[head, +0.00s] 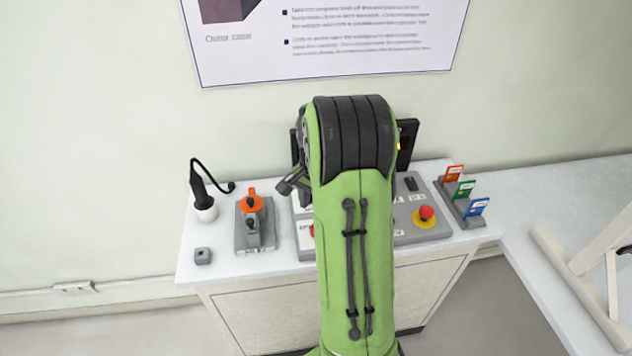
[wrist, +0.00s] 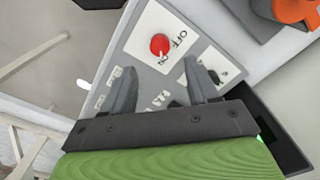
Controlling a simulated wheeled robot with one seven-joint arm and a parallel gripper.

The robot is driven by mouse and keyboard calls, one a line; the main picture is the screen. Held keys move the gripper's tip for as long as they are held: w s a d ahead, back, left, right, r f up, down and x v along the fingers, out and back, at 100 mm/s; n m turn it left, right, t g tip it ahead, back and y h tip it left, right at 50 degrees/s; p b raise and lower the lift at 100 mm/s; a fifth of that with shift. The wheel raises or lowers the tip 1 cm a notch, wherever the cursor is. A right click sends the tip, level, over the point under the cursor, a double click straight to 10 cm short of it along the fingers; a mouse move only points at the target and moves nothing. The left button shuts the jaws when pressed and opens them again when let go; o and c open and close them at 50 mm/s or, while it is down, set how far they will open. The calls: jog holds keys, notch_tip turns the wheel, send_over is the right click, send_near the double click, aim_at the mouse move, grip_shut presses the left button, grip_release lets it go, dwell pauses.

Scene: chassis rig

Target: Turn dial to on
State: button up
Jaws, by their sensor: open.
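A red round knob (wrist: 159,44) sits on a white plate marked OFF and ON, on the grey control panel (wrist: 146,72) in the wrist view. In the head view only a sliver of red (head: 312,230) shows beside my arm. My gripper (wrist: 160,68) is open, its two dark fingers spread over the panel with nothing held between them. The knob appears just beyond the fingertips; I cannot tell the height gap. A second white plate (wrist: 224,68) with a dark part is partly hidden by the right finger. In the head view my arm hides most of the panel.
A red button on a yellow base (head: 426,213) is at the panel's right. An orange-topped grey fixture (head: 253,225) and a black-handled tool in a white holder (head: 203,200) stand left. Coloured cards (head: 465,190) stand right.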

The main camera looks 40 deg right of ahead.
notch_tip(320, 180, up, 8)
jog(key=p, duration=0.1)
jog(key=shift+f, duration=0.1)
dwell(0.3)
